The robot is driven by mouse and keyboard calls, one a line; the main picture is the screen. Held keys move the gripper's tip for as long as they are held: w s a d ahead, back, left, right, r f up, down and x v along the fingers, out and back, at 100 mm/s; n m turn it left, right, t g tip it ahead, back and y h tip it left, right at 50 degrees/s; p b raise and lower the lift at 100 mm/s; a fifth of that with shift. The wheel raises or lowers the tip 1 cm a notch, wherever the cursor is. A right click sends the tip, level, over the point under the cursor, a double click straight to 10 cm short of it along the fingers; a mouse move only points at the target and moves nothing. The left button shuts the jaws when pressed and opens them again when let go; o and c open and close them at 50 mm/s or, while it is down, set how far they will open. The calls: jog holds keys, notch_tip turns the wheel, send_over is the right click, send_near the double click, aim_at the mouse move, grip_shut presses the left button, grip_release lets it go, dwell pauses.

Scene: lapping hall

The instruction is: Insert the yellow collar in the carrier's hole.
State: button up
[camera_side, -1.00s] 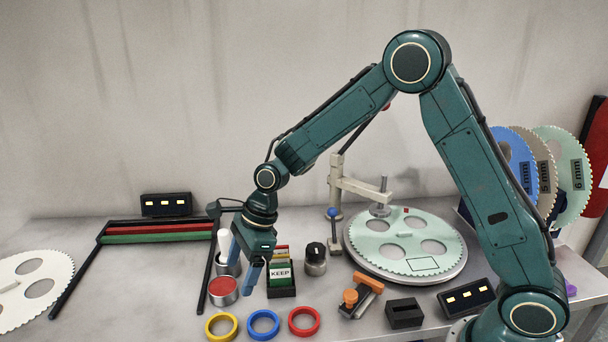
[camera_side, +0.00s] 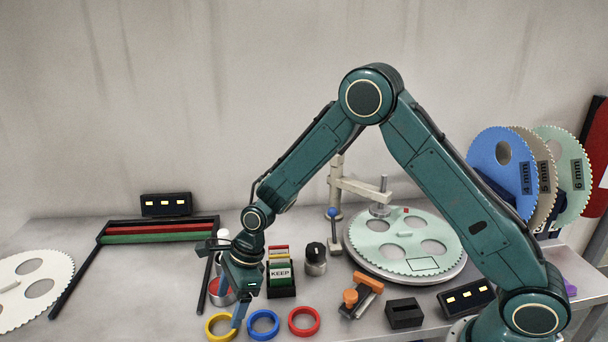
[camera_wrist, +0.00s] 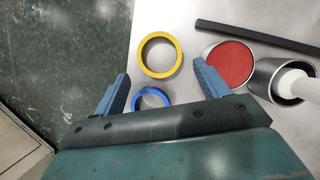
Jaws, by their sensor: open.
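The yellow collar (camera_side: 209,327) lies flat on the table at the front, left of the blue collar (camera_side: 250,327). In the wrist view the yellow collar (camera_wrist: 141,56) is just beyond my open fingertips, and the blue collar (camera_wrist: 135,101) shows between the fingers. My gripper (camera_side: 236,312) is open and empty, pointing down close to the yellow collar; one fingertip overlaps its right rim in the side view. Contact cannot be told. The pale green toothed carrier (camera_side: 412,237), with several round holes, lies on a round plate at the right.
A red collar (camera_side: 292,323) lies right of the blue one. A red-topped cup (camera_wrist: 230,63) stands beside my gripper, with a white-handled pot (camera_wrist: 290,83) close by. An orange clamp (camera_side: 365,290) and a black block (camera_side: 404,314) stand farther right. A white toothed disc (camera_side: 15,311) lies far left.

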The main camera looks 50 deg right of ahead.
aim_at(220, 331)
jog(key=shift+x, duration=2.55)
jog(key=shift+a, duration=0.1)
jog(key=shift+c, duration=0.2)
jog(key=c, duration=0.7)
